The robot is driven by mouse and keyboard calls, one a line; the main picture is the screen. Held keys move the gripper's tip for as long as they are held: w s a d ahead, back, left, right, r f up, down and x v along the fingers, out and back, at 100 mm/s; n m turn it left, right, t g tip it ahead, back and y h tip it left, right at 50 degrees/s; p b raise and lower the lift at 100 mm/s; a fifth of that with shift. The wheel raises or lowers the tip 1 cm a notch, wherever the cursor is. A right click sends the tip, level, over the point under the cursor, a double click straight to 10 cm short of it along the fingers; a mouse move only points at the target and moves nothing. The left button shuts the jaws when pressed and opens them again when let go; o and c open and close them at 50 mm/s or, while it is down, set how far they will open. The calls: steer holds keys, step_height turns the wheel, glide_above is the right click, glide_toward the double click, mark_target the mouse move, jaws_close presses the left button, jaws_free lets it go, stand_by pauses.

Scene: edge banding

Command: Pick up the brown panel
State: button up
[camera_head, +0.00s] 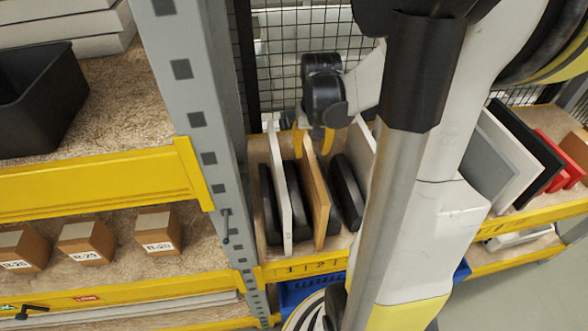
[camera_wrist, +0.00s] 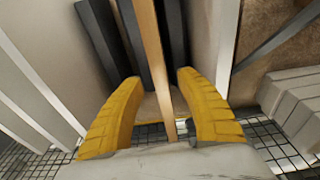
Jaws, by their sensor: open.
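The brown panel (camera_head: 316,195) stands upright on its edge in the shelf rack, between black dividers. In the wrist view the panel (camera_wrist: 153,45) runs between my two yellow fingers. My gripper (camera_head: 313,143) is open at the top of the panel, with a finger on either side.
A white panel (camera_head: 280,185) stands close left of the brown one. Black dividers (camera_head: 347,190) flank it. A grey upright post (camera_head: 200,110) stands to the left, and wire mesh (camera_head: 300,35) is behind. More panels (camera_head: 515,180) stand at right. Small labelled brown boxes (camera_head: 88,240) sit at lower left.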

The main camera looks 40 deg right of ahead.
mark_target(313, 155)
steer(key=f, duration=0.2)
steer(key=f+b, duration=0.1)
steer(key=shift+s+d+f, duration=0.15)
steer(key=shift+s+f, duration=0.05)
steer(key=shift+f, duration=0.2)
steer(key=f+b, duration=0.1)
steer(key=f, duration=0.1)
steer(key=w+f+b, duration=0.1)
steer(key=f, duration=0.2)
steer(key=shift+w+d+f, duration=0.1)
steer(key=shift+f, duration=0.2)
steer(key=shift+r, duration=0.1)
jaws_close()
